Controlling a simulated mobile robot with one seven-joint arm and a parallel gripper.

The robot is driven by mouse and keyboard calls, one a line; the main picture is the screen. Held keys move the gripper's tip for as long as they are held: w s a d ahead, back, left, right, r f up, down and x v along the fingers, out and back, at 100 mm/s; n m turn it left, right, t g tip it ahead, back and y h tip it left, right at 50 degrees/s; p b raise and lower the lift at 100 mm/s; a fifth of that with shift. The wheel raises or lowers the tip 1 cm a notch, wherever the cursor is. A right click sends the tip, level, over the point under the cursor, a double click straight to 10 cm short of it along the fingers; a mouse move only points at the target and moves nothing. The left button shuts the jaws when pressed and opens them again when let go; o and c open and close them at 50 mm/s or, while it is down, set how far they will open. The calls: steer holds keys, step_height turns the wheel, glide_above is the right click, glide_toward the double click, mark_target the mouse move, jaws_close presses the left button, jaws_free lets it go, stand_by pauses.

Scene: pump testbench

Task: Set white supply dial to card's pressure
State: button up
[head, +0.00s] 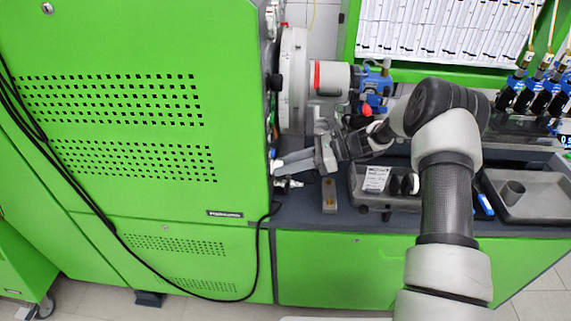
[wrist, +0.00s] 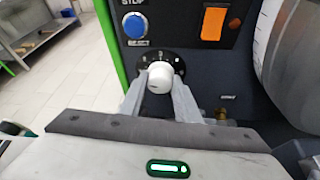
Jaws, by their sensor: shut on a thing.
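The white supply dial (wrist: 160,79) sits on a dark round scale plate (wrist: 178,66) on the machine's panel, in the wrist view. My gripper (wrist: 160,92) has one finger on each side of the dial and is shut on it. In the head view my gripper (head: 281,168) reaches the right side of the green cabinet, and the dial is hidden there. The scale's numbers are too small to read surely. A white card (head: 376,179) with print lies in the grey tray; its text is too small to read.
A blue button (wrist: 134,25) and an orange switch (wrist: 213,23) sit above the dial. A grey cylinder (wrist: 295,60) is close on the right. The green cabinet (head: 130,120) stands left of my gripper. A small grey block (head: 329,195) stands on the bench.

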steer(key=shift+w+f+m+g+y+b, duration=0.1)
steer(key=shift+m+g+y+b, duration=0.15)
steer(key=shift+m+g+b, duration=0.7)
steer(key=shift+w+m+g+y+b, duration=0.1)
steer(key=shift+m+g+y+b, duration=0.25)
steer(key=shift+m, duration=1.2)
steer(key=shift+a, duration=0.1)
steer(key=o, duration=1)
steer(key=shift+o, duration=0.2)
